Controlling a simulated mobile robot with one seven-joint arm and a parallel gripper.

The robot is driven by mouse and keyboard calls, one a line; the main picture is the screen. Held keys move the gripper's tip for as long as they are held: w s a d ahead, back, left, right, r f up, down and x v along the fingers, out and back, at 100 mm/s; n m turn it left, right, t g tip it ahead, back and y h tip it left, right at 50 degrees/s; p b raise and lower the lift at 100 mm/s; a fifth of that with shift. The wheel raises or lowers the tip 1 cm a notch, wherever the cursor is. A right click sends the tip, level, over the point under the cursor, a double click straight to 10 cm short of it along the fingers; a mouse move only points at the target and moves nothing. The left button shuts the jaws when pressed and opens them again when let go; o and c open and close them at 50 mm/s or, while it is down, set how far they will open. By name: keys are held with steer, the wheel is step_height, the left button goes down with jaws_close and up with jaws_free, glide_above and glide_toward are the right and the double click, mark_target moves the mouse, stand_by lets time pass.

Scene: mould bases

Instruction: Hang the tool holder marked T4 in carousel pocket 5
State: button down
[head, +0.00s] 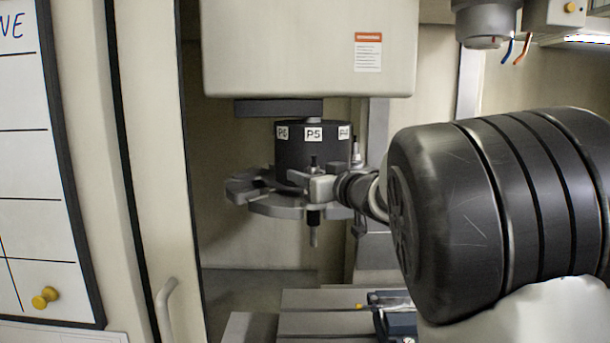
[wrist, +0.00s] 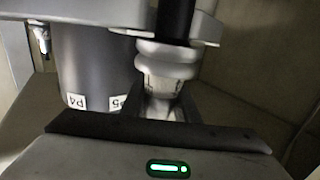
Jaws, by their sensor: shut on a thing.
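The carousel (head: 265,205) is a grey disc with pocket arms under a black drum with labels. The P5 label (head: 313,135) faces me. My gripper (head: 312,182) is in front of that label, shut on a tool holder (head: 314,217), whose dark body and thin grey tool point down. In the wrist view, my gripper (wrist: 163,112) is around the holder's tapered part, beside its pale ringed flange (wrist: 166,55). The holder stands between light carousel arms, near the upside-down P5 label (wrist: 119,103). Whether it is seated is unclear. No T4 mark is readable.
A beige housing (head: 310,50) hangs above the carousel. Another holder (head: 358,150) shows at the carousel's right. A spindle head (head: 487,25) is at the upper right. A slotted table with a blue-grey vise (head: 398,323) lies below. A door edge and handle (head: 165,305) bound the left.

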steer(key=shift+w+r, duration=0.15)
steer(key=shift+w, duration=2.2)
steer(key=shift+r, duration=0.2)
steer(key=shift+f, duration=0.55)
stand_by(0.5)
steer(key=c, duration=1.3)
jaws_free()
steer(key=shift+c, duration=0.2)
steer(key=shift+o, duration=0.2)
steer(key=shift+f, duration=0.4)
steer(key=b+v, duration=0.2)
steer(key=v, duration=1.5)
steer(key=shift+s+r, duration=0.25)
steer(key=shift+s, duration=0.1)
steer(key=shift+d, duration=0.1)
